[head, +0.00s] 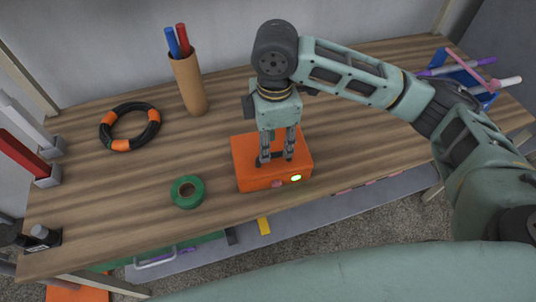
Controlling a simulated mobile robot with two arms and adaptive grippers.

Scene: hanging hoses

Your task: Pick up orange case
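The orange case (242,168) lies on the wooden tabletop near its front edge, with a small lit green spot on its front right. My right gripper (275,160) points down over the case. Its two dark fingers are apart, with the orange top showing between them, and the tips are at or just above the lid. I cannot tell whether they touch it. The gripper hides part of the case's top and back. My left gripper is not in view.
A green tape roll (187,191) lies left of the case. A blue holder with pens (466,77) is at the far right, and a dark object (38,238) at the front left.

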